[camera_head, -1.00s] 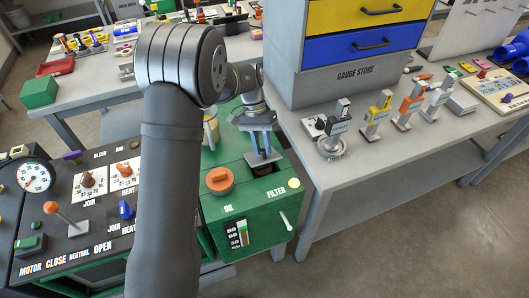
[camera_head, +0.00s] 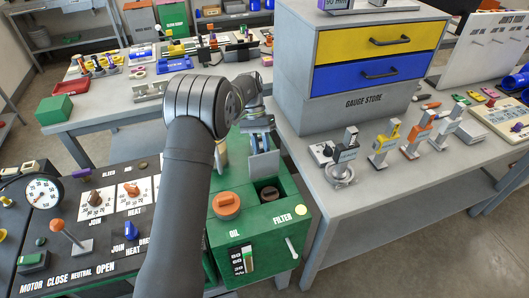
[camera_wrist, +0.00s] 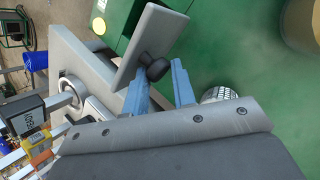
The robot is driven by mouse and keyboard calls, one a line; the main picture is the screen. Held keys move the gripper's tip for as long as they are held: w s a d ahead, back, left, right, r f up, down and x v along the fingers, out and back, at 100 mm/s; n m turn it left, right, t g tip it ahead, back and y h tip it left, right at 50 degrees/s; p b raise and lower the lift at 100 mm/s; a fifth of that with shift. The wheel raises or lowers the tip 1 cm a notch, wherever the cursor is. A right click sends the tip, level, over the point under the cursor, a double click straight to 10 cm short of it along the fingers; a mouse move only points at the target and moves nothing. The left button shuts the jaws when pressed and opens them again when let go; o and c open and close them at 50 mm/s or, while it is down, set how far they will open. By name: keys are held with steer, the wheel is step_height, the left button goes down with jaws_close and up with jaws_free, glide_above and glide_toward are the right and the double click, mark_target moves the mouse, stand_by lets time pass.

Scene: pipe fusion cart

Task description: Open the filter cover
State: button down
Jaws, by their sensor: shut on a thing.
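The filter cover is a grey plate (camera_head: 264,165) standing steeply tilted behind the square filter opening (camera_head: 270,194) in the green box top. A dark brown round part shows inside the opening. My gripper (camera_head: 261,136) is behind the cover, and its fingertips are largely hidden there. In the wrist view the cover (camera_wrist: 150,35) has a black knob (camera_wrist: 153,67) on its face. My blue gripper fingers (camera_wrist: 157,78) reach the knob and are shut on it. Whether the cover's lower edge is hinged cannot be seen.
An orange oil cap (camera_head: 226,204) sits left of the opening. A pale lever (camera_head: 291,248) is on the box front. A control panel is at left.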

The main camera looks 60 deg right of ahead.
steer(key=shift+w+d+f, duration=0.3)
steer(key=shift+w+f, duration=0.35)
steer(key=shift+f, duration=0.1)
steer(key=shift+w+d+f, duration=0.3)
steer(key=shift+w+f, duration=0.3)
steer(key=shift+f, duration=0.1)
steer(key=shift+d, duration=0.1)
steer(key=c, duration=1.3)
jaws_free()
steer(key=shift+w+d+f, duration=0.1)
steer(key=shift+w, duration=0.05)
steer(key=shift+o, duration=0.7)
steer(key=shift+r, duration=0.25)
steer(key=shift+v, duration=3.6)
steer(key=shift+d, duration=0.15)
steer(key=x, duration=0.7)
steer(key=shift+s, duration=0.35)
